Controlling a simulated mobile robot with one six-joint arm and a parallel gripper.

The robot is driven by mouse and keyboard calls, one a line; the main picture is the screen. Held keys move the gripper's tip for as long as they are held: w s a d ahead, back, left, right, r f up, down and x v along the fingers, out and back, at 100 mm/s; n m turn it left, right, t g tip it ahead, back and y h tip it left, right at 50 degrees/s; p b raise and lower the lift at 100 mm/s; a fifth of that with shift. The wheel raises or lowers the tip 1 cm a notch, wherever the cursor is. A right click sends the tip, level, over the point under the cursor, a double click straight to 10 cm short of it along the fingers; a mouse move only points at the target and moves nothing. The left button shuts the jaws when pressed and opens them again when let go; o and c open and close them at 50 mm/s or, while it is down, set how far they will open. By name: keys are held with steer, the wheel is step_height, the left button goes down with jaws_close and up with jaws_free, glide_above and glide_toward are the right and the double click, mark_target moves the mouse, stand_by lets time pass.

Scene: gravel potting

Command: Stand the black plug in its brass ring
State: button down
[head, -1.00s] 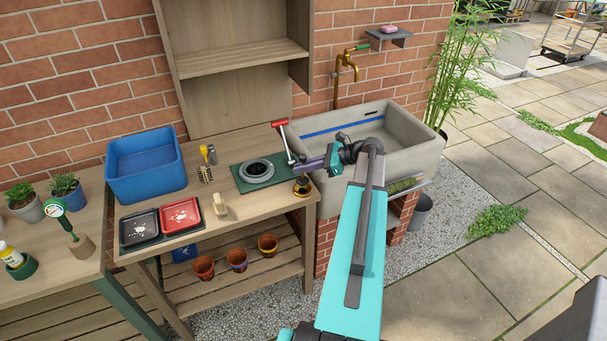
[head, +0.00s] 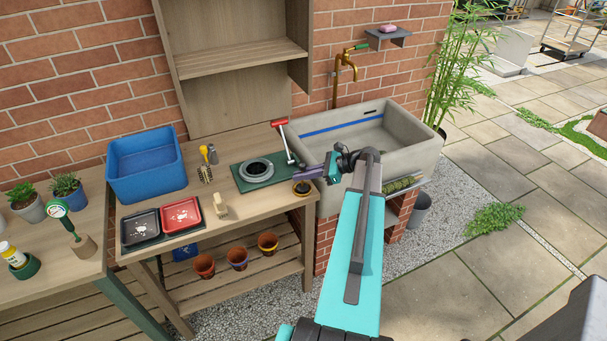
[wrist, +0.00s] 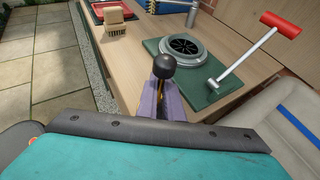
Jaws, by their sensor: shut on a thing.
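My gripper (wrist: 162,100) is shut on the black plug (wrist: 164,66). In the wrist view its round black head stands above the purple fingers, with a strip of brass-coloured stem below. In the head view my gripper (head: 305,173) is low over the bench's front right corner. Just below the fingers there is a dark round shape with a brass-coloured edge, the brass ring (head: 302,194). The fingers and plug hide the ring in the wrist view. I cannot tell whether the plug is inside the ring or just above it.
A green mat (head: 241,183) with a grey round fitting (head: 257,171) and a red-handled tool (head: 281,123) lies just left of my gripper. A concrete sink (head: 408,131) is close on the right. A wooden brush (head: 221,207) and a red tray (head: 180,217) lie farther left.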

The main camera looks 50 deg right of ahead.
steer(key=c, duration=1.9)
jaws_free()
steer(key=shift+r, duration=0.1)
steer(key=b+v, duration=0.3)
steer(key=v, duration=0.9)
steer(key=shift+r+b, duration=0.1)
steer(key=shift+b, duration=0.2)
